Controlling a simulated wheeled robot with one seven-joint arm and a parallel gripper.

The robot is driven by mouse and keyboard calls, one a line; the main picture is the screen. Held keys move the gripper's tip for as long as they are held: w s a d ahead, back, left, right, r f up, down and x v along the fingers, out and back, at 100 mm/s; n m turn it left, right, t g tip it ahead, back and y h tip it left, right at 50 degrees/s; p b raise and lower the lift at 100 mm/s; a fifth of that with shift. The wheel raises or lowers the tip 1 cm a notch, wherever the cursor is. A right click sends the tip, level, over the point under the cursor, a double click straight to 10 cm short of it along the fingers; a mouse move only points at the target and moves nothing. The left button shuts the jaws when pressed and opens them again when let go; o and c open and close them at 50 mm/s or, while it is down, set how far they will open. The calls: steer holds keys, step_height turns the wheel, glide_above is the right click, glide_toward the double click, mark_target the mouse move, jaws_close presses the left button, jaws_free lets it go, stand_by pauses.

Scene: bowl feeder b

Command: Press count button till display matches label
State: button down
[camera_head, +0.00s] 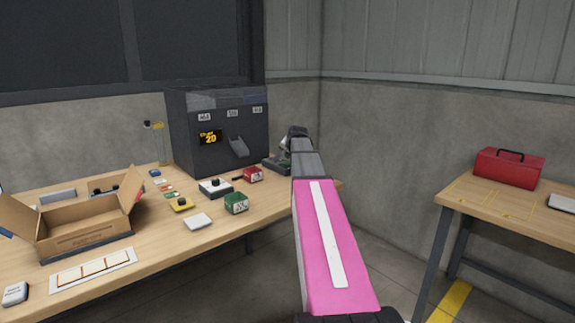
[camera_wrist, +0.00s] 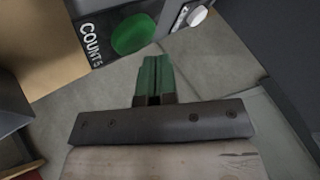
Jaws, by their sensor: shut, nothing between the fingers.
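A dark bowl feeder machine (camera_head: 215,130) stands at the back of the left workbench. Its small black display (camera_head: 210,137) shows yellow digits that look like 20.
A red toolbox (camera_head: 508,168) sits on the right workbench (camera_head: 490,214).

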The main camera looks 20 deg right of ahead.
mark_target(289, 163)
steer(key=shift+r, duration=2.5)
steer(key=shift+r, duration=0.2)
stand_by(0.9)
step_height(289, 163, up, 4)
steer(key=shift+f, duration=0.25)
steer(key=shift+f, duration=0.1)
stand_by(0.3)
steer(key=shift+f, duration=4.35)
steer(key=shift+f, duration=0.15)
steer(key=shift+f, duration=0.25)
